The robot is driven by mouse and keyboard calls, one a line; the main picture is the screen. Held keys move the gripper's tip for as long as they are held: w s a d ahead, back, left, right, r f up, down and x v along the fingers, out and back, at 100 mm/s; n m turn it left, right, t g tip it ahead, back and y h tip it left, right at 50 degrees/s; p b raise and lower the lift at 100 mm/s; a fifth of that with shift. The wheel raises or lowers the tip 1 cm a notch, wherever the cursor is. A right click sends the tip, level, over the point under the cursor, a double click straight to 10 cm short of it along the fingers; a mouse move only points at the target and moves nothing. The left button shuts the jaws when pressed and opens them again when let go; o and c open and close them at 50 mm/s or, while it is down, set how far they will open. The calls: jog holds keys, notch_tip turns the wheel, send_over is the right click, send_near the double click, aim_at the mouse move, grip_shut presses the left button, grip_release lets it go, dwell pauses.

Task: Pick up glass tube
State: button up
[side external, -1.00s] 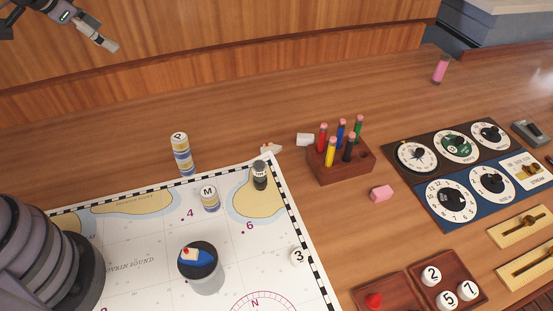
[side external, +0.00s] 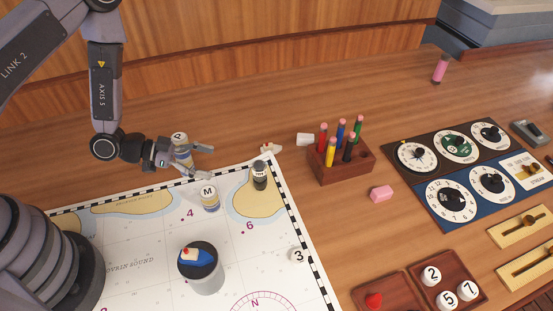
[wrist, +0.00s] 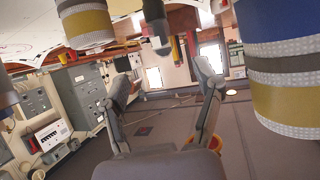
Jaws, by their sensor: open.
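No plain clear glass tube stands out. A pale, upright cylinder (side external: 207,283) with a dark top and a small blue boat is on the chart; I cannot tell whether it is glass. My gripper (side external: 210,162) is open and empty, fingers apart, low over the chart's back edge and pointing right. It partly covers a striped cylinder marked P (side external: 180,138) and is close above a striped cylinder marked M (side external: 210,198). In the wrist view, the fingers (wrist: 163,82) are spread with nothing between them. A large striped cylinder (wrist: 280,75) is right of them, another (wrist: 86,22) upper left.
A dark cylinder (side external: 260,177) stands on the chart (side external: 150,240). Right of it are a wooden block of coloured pens (side external: 340,170), a pink block (side external: 382,193) and dial panels (side external: 455,195). A pink cylinder (side external: 440,70) stands far back. The back middle tabletop is clear.

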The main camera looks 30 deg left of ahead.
aim_at(260, 171)
jog(key=x, duration=1.2)
jog(key=shift+w+d+f, duration=0.15)
jog(key=shift+d, duration=0.05)
grip_shut()
